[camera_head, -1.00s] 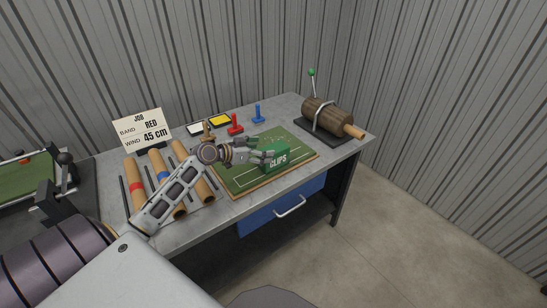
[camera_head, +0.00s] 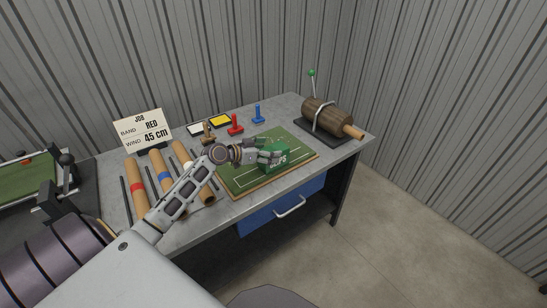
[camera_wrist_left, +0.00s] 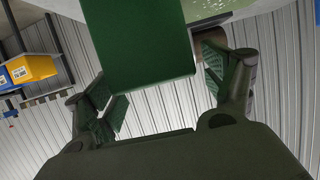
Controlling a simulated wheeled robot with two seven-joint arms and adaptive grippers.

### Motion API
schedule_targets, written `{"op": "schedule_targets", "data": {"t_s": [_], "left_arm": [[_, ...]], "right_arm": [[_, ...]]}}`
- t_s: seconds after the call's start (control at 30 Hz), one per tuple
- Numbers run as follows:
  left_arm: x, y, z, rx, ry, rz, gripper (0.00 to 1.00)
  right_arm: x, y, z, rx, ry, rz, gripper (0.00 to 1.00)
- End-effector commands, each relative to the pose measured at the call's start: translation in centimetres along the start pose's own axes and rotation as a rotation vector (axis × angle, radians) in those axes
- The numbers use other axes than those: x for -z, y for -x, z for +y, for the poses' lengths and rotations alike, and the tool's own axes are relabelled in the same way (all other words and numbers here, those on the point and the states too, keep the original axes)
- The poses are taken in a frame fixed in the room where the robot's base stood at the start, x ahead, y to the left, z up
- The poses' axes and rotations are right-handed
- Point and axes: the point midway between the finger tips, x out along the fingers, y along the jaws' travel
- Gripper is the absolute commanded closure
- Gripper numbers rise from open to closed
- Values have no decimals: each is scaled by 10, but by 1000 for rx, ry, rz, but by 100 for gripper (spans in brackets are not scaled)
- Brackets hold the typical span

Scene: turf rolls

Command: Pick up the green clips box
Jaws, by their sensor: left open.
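The green clips box (camera_head: 279,161) stands on the green mat (camera_head: 244,184) on the workbench, its white lettering partly covered by my gripper. My left gripper (camera_head: 270,155) is at the box, with its fingers around the box's near-left end in the head view. In the left wrist view the green box (camera_wrist_left: 138,45) fills the top middle, between the two spread fingers of my left gripper (camera_wrist_left: 165,85). The fingers are open, and a gap shows between the box and the left finger. My right gripper is in neither view.
Tubes with coloured bands (camera_head: 163,175) lie left of the mat. A job card (camera_head: 143,129), a red stamp (camera_head: 235,125) and a blue stamp (camera_head: 258,114) stand behind. A wooden roller (camera_head: 327,116) sits at the bench's right end.

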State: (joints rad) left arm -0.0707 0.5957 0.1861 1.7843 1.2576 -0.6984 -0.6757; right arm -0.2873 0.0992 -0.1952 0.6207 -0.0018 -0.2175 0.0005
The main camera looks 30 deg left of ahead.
Motion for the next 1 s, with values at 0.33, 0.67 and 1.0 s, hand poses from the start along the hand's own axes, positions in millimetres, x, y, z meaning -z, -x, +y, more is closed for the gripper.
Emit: {"op": "schedule_targets", "data": {"t_s": [0.33,0.67,1.0], "left_arm": [[1,-24,1,0,0,1,17],[0,-27,1,0,0,0,17],[0,-27,1,0,0,0,31]], "right_arm": [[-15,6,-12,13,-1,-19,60],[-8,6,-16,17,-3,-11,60],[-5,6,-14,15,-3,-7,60]]}}
